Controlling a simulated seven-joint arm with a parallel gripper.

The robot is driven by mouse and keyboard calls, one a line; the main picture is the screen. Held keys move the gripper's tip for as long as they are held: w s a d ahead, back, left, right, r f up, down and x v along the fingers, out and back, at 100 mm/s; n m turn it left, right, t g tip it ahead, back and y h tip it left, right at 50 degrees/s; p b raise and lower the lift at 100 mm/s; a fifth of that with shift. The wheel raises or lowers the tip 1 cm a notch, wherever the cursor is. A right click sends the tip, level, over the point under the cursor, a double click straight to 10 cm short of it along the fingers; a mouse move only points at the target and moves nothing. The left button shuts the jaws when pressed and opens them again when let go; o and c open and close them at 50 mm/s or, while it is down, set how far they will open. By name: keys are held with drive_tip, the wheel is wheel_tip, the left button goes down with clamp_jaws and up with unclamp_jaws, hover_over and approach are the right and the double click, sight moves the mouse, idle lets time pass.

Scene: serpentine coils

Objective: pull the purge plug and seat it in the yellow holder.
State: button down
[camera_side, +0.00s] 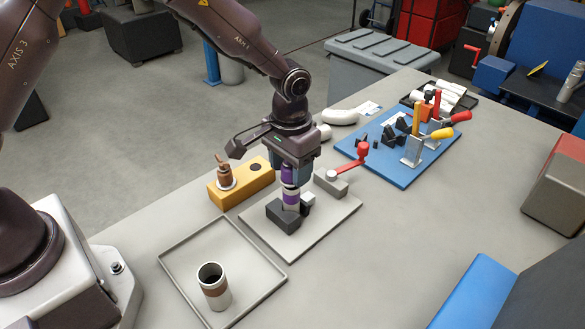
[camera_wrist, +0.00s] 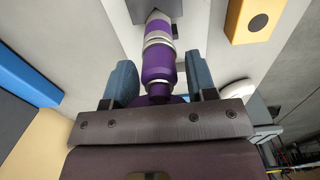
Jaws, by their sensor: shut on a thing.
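My gripper (camera_side: 290,172) points down and is shut on the purple purge plug (camera_wrist: 158,66). Its blue-grey fingers (camera_wrist: 160,84) flank the plug in the wrist view. The plug is in line with a pale tube with a purple band (camera_side: 291,198), which stands upright in a dark block (camera_side: 281,218). I cannot tell how far the plug sits inside the tube. The yellow holder (camera_side: 228,199) is left of my gripper; a copper-coloured plug (camera_side: 224,172) stands at its left end, and an empty dark hole (camera_side: 255,167) is at its right. That hole also shows in the wrist view (camera_wrist: 258,22).
A grey plate (camera_side: 318,232) carries the dark block and a red-handled clamp (camera_side: 350,165). A blue board (camera_side: 412,170) with toggle clamps is right. Bench right of the plate is clear.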

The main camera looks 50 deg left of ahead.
drive_tip(key=shift+r, duration=2)
drive_tip(key=w+a+f+n, duration=0.1)
drive_tip(key=w+a+f, duration=0.1)
drive_tip(key=a, duration=1.2)
drive_tip(key=shift+m, duration=0.5)
drive_tip(key=shift+w+d+f, duration=0.1)
drive_tip(key=shift+f, duration=2.2)
drive_tip(key=shift+f, duration=0.2)
drive_tip(key=shift+f, duration=1.2)
drive_tip(key=shift+f, duration=0.3)
drive_tip(key=shift+f, duration=0.35)
